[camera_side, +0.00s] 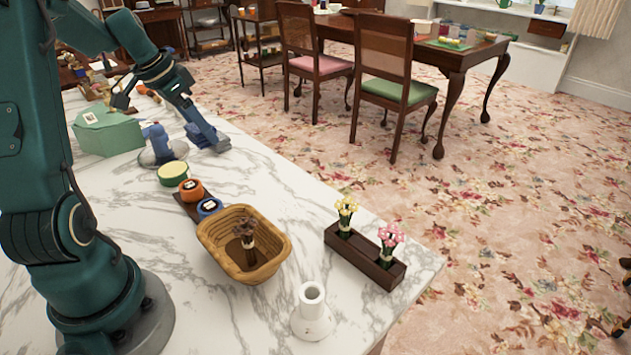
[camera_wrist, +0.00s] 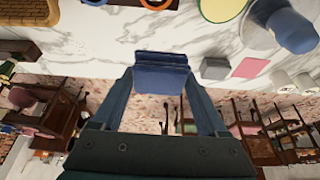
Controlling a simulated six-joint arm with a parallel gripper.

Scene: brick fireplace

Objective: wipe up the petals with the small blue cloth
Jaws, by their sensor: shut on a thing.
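My gripper (camera_wrist: 160,82) is shut on a folded blue cloth (camera_wrist: 160,70), which spans the gap between the fingertips in the wrist view. In the side view, my gripper (camera_side: 212,142) is low over the far edge of the marble table, and the cloth is too small to make out clearly. I cannot tell whether the cloth touches the marble. No loose petals can be made out in either view.
A blue object (camera_side: 155,137) on a round base and a green round tin (camera_side: 172,173) stand near my gripper. A basket (camera_side: 215,238), a dark flower holder (camera_side: 340,245) and a white vase (camera_side: 312,312) stand nearer. Grey and pink squares (camera_wrist: 250,67) lie on the marble.

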